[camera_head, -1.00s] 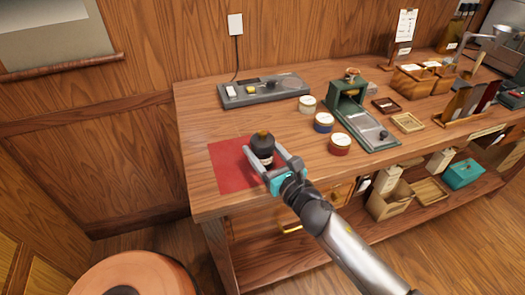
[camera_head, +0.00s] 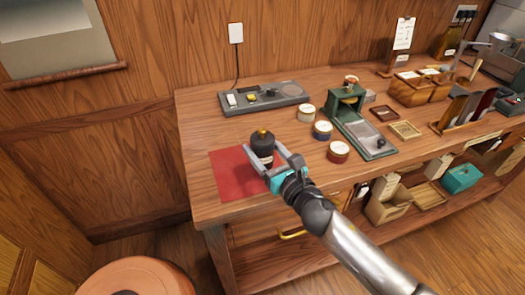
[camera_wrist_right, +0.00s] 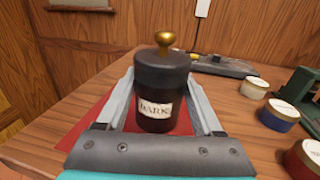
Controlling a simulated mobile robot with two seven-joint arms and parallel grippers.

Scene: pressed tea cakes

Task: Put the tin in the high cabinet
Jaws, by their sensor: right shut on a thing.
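The tin is a dark, round canister (camera_head: 263,144) with a gold knob on its lid. It stands upright over the red mat (camera_head: 226,176) at the left end of the wooden workbench. In the right wrist view the tin (camera_wrist_right: 162,80) shows a pale label reading "DARK". My right gripper (camera_head: 264,159) is shut on the tin, one finger on each side. I cannot tell whether the tin's base touches the mat. My left gripper is not in view. No high cabinet can be made out with certainty.
Three small round tins, white (camera_head: 307,113), blue (camera_head: 323,130) and red (camera_head: 339,152), stand right of the dark tin. A green press (camera_head: 350,110) stands beyond them. A grey tray device (camera_head: 264,97) lies at the back. A round terracotta-coloured top (camera_head: 135,280) is at lower left.

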